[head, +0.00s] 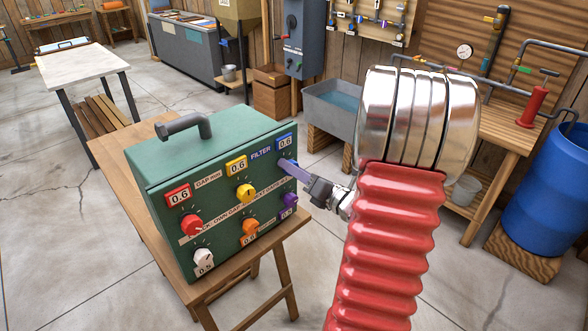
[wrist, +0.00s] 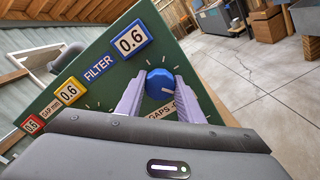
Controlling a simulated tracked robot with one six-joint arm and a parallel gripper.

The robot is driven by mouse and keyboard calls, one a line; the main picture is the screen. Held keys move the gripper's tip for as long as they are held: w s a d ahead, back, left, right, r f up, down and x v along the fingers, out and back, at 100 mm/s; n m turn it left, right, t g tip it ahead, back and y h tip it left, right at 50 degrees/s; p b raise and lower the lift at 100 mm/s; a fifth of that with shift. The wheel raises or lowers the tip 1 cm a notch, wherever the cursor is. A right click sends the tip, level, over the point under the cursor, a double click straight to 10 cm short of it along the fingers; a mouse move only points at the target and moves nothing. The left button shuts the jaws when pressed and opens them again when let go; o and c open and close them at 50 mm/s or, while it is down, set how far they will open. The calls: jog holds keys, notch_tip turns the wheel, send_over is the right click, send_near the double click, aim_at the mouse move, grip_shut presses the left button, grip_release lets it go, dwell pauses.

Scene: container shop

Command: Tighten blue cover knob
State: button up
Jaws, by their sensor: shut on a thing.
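The green box (head: 160,165) stands on a wooden stand and carries several coloured knobs with number plates. The blue knob (wrist: 160,83) sits under the blue plate reading 0.6 (wrist: 131,38), beside the word FILTER. A white pointer line shows on the knob's face. The blue plate is at the upper right of the panel in the head view (head: 285,141). My gripper (wrist: 160,92) has its two purple fingers on either side of the blue knob, shut on it. In the head view my gripper (head: 289,168) reaches the panel from the right and covers most of this knob.
Close by on the panel are a yellow knob (head: 245,194), a purple knob (head: 290,200), an orange knob (head: 250,227), a red knob (head: 191,224) and a white knob (head: 202,257). A grey handle (head: 190,124) tops the box.

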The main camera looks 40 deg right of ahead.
jog(key=m, duration=0.3)
jog(key=shift+d+m, duration=0.1)
jog(key=shift+m, duration=0.3)
jog(key=shift+f+m, duration=0.1)
jog(key=shift+m, duration=1.7)
jog(key=shift+d, duration=0.1)
jog(key=o, duration=1.1)
jog(key=shift+s, duration=0.1)
jog(key=shift+s+d, duration=0.1)
jog(key=shift+s, duration=6.75)
